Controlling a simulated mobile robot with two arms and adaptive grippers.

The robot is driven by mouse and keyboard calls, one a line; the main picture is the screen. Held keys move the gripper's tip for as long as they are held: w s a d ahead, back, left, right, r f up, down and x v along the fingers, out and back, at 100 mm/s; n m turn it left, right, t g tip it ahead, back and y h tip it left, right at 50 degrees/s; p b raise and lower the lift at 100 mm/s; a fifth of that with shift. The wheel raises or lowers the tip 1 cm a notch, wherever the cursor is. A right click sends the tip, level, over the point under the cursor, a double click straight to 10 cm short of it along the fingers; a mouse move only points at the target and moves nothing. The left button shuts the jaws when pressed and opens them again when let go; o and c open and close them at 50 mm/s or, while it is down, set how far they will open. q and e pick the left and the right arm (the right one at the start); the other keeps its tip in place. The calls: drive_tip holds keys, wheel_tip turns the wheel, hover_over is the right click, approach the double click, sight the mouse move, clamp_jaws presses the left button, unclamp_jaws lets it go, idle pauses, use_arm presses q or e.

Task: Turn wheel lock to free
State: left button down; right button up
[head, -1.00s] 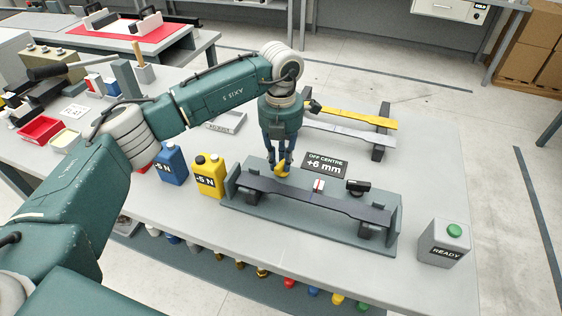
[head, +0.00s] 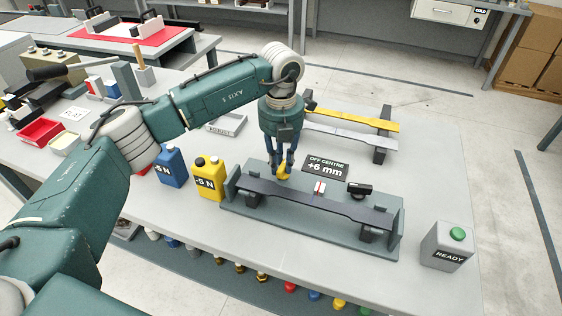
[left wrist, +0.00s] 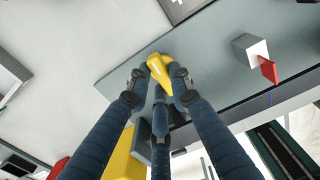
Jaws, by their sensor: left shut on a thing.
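The yellow lever or knob (head: 284,173), which looks like the wheel lock, sits at the back left of the grey-green fixture base (head: 262,222). My left gripper (head: 283,167) points down over it with its fingers closed around it. In the left wrist view the yellow lever (left wrist: 160,70) lies between the fingertips, tilted, its lower end partly hidden by the fingers. A black knob (head: 359,189) stands further right on the fixture. A dark specimen bar (head: 275,193) spans the fixture supports, with a small white and red marker (head: 319,188) beside it. My right gripper is not in view.
A yellow weight (head: 208,179) and a blue weight (head: 171,166) stand left of the fixture. An "off centre +6 mm" sign (head: 326,167) is behind it. A READY box (head: 447,246) with a green button stands right. Yellow and grey bars (head: 350,120) rest behind.

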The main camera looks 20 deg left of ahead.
use_arm(q)
drive_tip(key=c, duration=1.5)
unclamp_jaws()
drive_tip(key=shift+w+r, duration=0.15)
drive_tip(key=shift+c, duration=0.2)
wheel_tip(320, 180, up, 12)
